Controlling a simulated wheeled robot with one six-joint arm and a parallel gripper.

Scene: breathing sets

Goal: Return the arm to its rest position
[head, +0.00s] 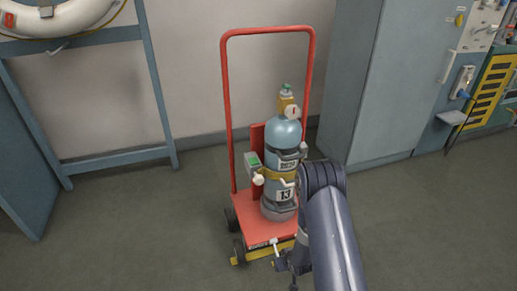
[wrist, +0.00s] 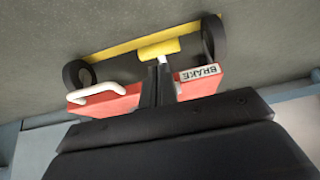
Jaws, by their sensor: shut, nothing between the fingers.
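My arm (head: 335,235) reaches in from the bottom of the head view, bent at an elbow in front of the red trolley (head: 250,214). My gripper (head: 282,263) is low at the trolley's front edge, small and partly hidden by the arm. In the wrist view the gripper fingers (wrist: 157,82) are together with nothing between them. Their tips are close to a yellow pedal (wrist: 158,50) next to a BRAKE label (wrist: 200,73); I cannot tell whether they touch it.
A blue-grey cylinder (head: 281,150) marked 13 stands upright on the trolley. A white handle (wrist: 90,93) and wheels (wrist: 78,74) are near the gripper. A grey cabinet (head: 385,85) stands behind at right, a blue frame (head: 158,85) at left. Floor on both sides is clear.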

